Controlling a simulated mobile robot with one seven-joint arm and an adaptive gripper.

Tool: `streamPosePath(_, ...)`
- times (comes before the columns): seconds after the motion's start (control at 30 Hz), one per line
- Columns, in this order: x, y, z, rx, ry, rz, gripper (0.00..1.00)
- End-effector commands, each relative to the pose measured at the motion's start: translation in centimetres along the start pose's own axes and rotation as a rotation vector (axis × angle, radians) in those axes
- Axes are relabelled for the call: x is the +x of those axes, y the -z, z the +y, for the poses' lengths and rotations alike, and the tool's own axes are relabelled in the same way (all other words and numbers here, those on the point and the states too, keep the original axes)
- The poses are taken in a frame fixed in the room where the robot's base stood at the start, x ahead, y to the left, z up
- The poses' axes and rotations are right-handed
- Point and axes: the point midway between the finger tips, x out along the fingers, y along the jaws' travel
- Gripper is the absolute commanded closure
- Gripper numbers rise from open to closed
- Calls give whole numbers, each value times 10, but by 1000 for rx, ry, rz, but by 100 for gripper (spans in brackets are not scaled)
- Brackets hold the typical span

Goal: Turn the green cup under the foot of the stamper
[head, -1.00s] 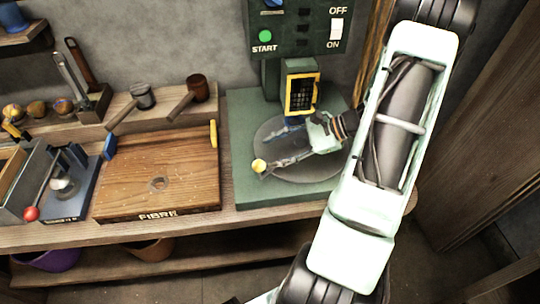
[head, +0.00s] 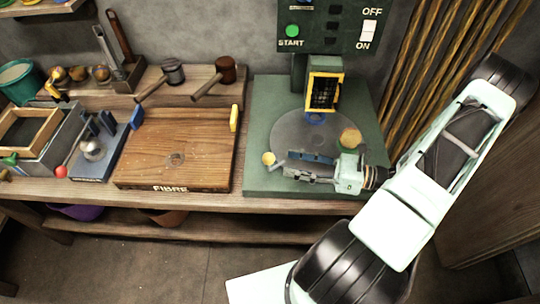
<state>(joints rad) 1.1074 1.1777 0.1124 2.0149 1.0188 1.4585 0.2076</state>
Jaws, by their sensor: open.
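The stamper (head: 300,75) is a green machine with a grey round turntable (head: 290,128) on its base. A yellow-framed dark grille sits on its column, above a blue ring-like part (head: 315,118) at the back of the turntable; I cannot tell which part is the foot. A round piece with a tan top and a green side, probably the green cup (head: 350,138), sits at the turntable's right. A small yellow knob (head: 268,158) is at the front left rim. My gripper (head: 287,166) is open and empty over the front of the turntable, fingers pointing left, just right of the knob.
A wooden board marked FIBRE (head: 180,150) lies left of the stamper. Two mallets (head: 222,72) lie on the shelf behind it. A blue press (head: 95,150) with a red-balled lever stands further left. Poles (head: 440,70) lean on the wall at right.

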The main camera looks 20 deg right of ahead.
Motion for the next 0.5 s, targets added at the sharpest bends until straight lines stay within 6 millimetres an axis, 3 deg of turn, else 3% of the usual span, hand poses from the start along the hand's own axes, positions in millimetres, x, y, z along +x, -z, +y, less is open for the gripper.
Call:
streamPosePath(0.2, 44, -1, 1, 1, -3, -1, 57)
streamPosePath(0.5, 76, 0, 0, -1, -1, 1, 57)
